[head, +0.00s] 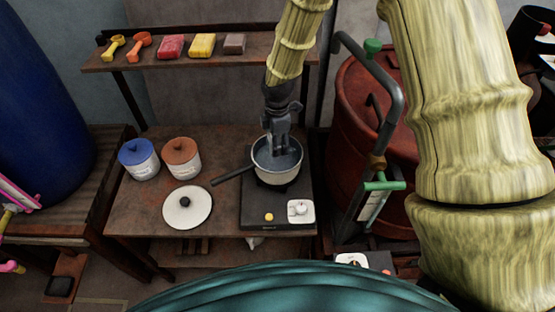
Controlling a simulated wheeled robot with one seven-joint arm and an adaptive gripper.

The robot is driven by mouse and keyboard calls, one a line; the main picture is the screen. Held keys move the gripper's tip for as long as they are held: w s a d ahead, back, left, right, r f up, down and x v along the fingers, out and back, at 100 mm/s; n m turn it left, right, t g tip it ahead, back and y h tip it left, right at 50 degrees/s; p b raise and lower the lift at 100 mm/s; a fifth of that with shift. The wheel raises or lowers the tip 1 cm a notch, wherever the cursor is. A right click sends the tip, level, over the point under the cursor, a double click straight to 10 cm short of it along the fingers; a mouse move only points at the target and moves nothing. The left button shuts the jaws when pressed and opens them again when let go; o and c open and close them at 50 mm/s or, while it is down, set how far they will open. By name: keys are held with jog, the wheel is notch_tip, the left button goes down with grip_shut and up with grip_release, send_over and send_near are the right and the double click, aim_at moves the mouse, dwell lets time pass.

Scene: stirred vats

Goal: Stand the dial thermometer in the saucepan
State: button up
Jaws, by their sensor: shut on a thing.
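The saucepan (262,173) is grey with a dark handle pointing left and stands on a dark hotplate (258,217) at the right of the bench. My gripper (281,148) points down over the pan, its fingers at or just inside the rim as seen from here. It is shut on a thin thing, apparently the dial thermometer, which is mostly hidden by the fingers. I cannot tell whether its tip touches the pan's bottom. The pan holds a bluish-grey content or inner surface.
A white lid (187,208) with a black knob lies left of the hotplate. A blue-lidded jar (141,164) and a brown-lidded jar (183,164) stand behind it. A shelf (258,56) with coloured blocks and scoops runs above. A red vat (350,110) stands right.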

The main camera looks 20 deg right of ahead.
jog(key=shift+f+p, duration=1.15)
jog(key=shift+f, duration=2.75)
jog(key=o, duration=1.1)
jog(key=shift+f, duration=0.1)
jog(key=shift+o, duration=0.2)
jog(key=shift+r+b, duration=2.05)
jog(key=shift+r, duration=4.05)
